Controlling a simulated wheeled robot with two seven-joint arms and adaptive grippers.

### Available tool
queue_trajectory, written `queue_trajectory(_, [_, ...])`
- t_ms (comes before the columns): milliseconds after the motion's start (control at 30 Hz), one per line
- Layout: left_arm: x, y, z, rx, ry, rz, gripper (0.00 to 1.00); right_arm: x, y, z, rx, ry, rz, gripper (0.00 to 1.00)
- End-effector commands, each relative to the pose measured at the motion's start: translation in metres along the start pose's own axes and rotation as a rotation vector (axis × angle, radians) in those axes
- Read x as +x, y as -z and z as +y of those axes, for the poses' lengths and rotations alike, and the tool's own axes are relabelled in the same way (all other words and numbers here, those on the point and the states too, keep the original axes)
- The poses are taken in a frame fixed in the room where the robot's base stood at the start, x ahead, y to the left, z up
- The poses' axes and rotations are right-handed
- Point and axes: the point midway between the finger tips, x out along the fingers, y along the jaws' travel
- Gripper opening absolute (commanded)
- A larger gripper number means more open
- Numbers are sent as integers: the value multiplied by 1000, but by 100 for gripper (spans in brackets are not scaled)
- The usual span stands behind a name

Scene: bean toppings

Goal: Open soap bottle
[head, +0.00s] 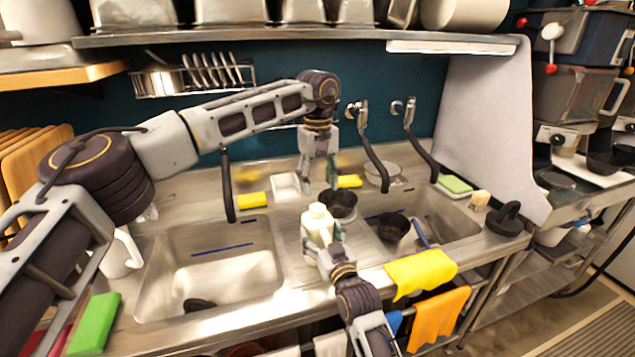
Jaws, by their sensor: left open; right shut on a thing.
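A white soap bottle (318,218) stands on the steel counter between the two sinks, with a white top. My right gripper (323,240), coming in from the front, is shut on the bottle's lower body and hides part of it. My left gripper (318,180) is open and empty, pointing down just above and behind the bottle's top. I cannot tell exactly how far apart the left fingers and the top are.
A left sink (210,270) and a right sink (450,225) flank the bottle. Dark bowls (338,204) sit close behind and to the right. A yellow cloth (420,272) hangs over the front edge. A shelf (300,36) crosses above.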

Motion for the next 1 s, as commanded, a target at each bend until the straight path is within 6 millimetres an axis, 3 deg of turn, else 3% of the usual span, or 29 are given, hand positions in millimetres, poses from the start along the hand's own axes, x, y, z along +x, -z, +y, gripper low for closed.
queue_trajectory(500, [-1, 2, -2, 404, 10, 6, 54, 0, 0, 0, 0, 0, -1, 6])
queue_trajectory(1000, [-1, 2, -2, 495, 11, 5, 54, 0, 0, 0, -1, 0, -1, 6])
